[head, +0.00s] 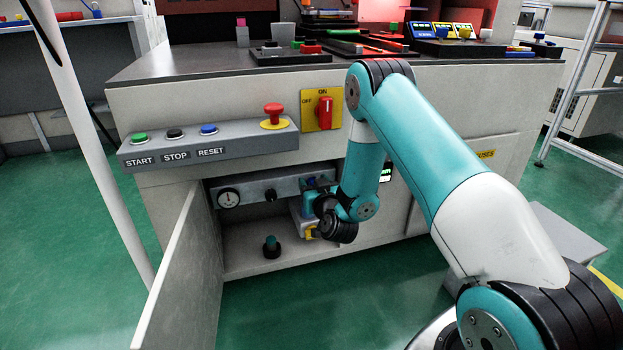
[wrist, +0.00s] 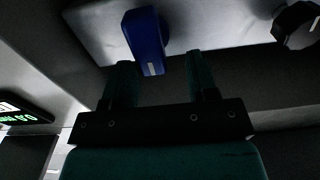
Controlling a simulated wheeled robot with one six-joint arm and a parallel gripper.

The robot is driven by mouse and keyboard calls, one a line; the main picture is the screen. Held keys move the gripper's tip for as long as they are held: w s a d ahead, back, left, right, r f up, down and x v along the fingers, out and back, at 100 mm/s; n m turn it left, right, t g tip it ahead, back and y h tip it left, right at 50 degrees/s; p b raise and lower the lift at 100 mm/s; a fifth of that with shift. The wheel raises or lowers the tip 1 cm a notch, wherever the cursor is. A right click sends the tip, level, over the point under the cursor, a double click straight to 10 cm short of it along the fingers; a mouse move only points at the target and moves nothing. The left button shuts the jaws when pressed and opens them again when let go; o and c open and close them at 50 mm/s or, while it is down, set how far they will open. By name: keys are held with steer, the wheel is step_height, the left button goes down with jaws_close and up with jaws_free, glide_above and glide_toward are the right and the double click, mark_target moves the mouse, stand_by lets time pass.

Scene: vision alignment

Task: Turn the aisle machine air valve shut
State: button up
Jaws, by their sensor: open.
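The air valve's blue handle (wrist: 150,45), with a white mark near its end, shows in the wrist view on a pale panel. My gripper (wrist: 160,62) is open, one dark teal finger on each side of the handle's lower end in the picture. The handle looks closer to the left finger; I cannot tell whether they touch or how deep it sits between them. In the head view my gripper reaches into the open lower bay, in front of the grey valve panel (head: 246,191). My wrist hides most of the handle and the fingers there.
The panel carries a round gauge (head: 229,198) and a black knob (head: 271,195). An open door (head: 185,275) stands left of the bay. A dark green-topped post (head: 271,247) stands on the bay floor. Above are a button box (head: 225,146) and a red switch (head: 324,112).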

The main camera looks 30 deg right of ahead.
steer(key=shift+w+d, duration=0.25)
steer(key=shift+w, duration=0.25)
steer(key=shift+d, duration=0.15)
steer(key=shift+c, duration=0.2)
steer(key=shift+s, duration=0.1)
steer(key=c, duration=0.9)
